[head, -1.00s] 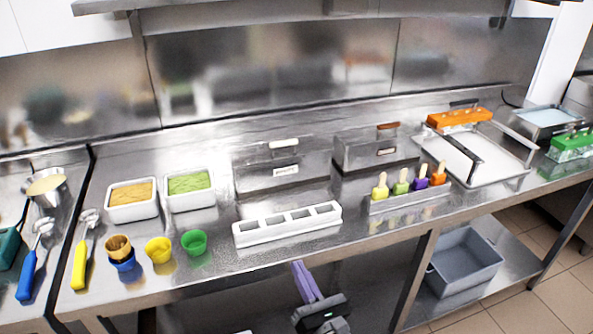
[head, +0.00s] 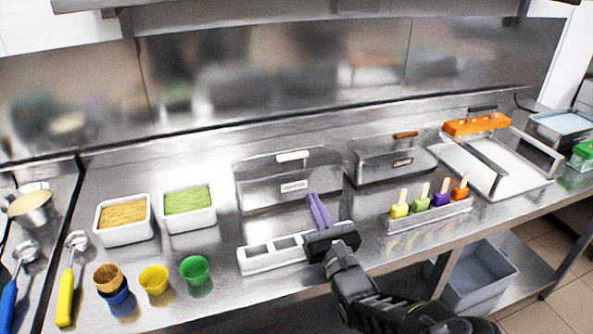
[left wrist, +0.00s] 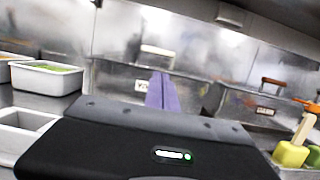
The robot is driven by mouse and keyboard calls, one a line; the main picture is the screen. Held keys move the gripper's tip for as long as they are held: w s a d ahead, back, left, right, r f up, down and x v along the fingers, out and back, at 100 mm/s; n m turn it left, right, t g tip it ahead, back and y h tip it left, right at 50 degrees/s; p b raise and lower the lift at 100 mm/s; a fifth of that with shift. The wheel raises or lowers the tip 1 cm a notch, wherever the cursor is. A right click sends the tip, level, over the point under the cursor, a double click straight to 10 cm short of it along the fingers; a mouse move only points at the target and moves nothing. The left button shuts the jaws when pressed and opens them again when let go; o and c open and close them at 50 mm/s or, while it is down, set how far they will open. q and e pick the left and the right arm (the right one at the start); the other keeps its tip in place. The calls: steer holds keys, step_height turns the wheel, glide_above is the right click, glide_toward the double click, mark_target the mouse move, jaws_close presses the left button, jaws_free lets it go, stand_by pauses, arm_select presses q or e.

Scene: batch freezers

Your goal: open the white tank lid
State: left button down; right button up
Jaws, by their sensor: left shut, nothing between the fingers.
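The tank with the white handle (head: 292,157) is a steel box at the back of the counter, with a label on its front (head: 262,192). Its lid looks closed. The white handle also shows in the left wrist view (left wrist: 157,50), just above my fingertips. My left gripper (head: 314,198) has purple fingers, pressed together and empty. In the head view it is above the white mold tray, in front of the tank's lower right front and below the handle. The fingers also show in the left wrist view (left wrist: 161,76). My right gripper is not in view.
A brown-handled tank (head: 385,163) stands to the right. The white slotted tray (head: 262,263) lies under my gripper. A popsicle rack (head: 432,216) is right of it. Two filled tubs (head: 125,240) and colored cups (head: 155,280) are left. A steel tray (head: 520,188) is far right.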

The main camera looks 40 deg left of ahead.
mark_target(288, 155)
arm_select(q)
steer(key=p+x, duration=0.1)
steer(key=x, duration=0.9)
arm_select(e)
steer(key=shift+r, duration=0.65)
arm_select(q)
steer(key=shift+a+p, duration=0.1)
steer(key=shift+p, duration=0.2)
